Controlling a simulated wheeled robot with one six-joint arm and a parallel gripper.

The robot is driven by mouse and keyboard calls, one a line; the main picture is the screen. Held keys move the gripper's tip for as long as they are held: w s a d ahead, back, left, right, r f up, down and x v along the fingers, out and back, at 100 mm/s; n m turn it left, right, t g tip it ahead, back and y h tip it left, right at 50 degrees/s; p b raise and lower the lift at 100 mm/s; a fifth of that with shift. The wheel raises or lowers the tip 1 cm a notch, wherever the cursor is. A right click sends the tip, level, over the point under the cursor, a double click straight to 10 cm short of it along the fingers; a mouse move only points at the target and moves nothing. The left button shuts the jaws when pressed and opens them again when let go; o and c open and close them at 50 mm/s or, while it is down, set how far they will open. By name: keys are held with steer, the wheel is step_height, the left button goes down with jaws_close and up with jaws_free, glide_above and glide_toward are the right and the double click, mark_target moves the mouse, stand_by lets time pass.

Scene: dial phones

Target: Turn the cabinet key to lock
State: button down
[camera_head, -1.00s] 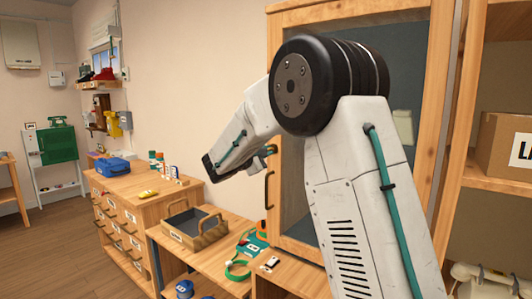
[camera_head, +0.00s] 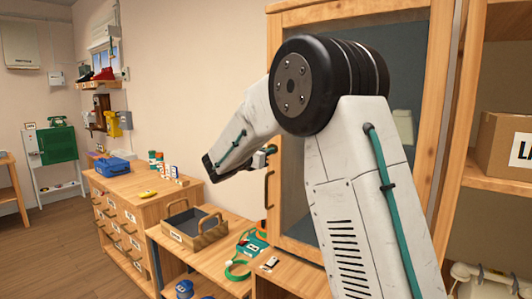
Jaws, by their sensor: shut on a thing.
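The cabinet (camera_head: 352,12) has a light wood door frame with a dark glass pane (camera_head: 310,190), and its door looks closed. A dark handle (camera_head: 269,189) hangs on the door's left side. My gripper (camera_head: 268,151) is at the left edge of the door frame, just above the handle. It is small in view and partly behind my white arm. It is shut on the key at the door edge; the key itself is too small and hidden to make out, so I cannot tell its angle.
A low wooden bench (camera_head: 160,234) left of the cabinet holds an open tray (camera_head: 195,229) and a green band (camera_head: 237,269). A cardboard box (camera_head: 497,146) sits on the right shelf. The floor at left is clear.

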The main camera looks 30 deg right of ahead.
steer(key=shift+n, duration=0.5)
steer(key=c, duration=1.5)
jaws_free()
steer(key=v, duration=0.7)
steer(key=shift+s+a, duration=0.1)
steer(key=shift+a, duration=0.3)
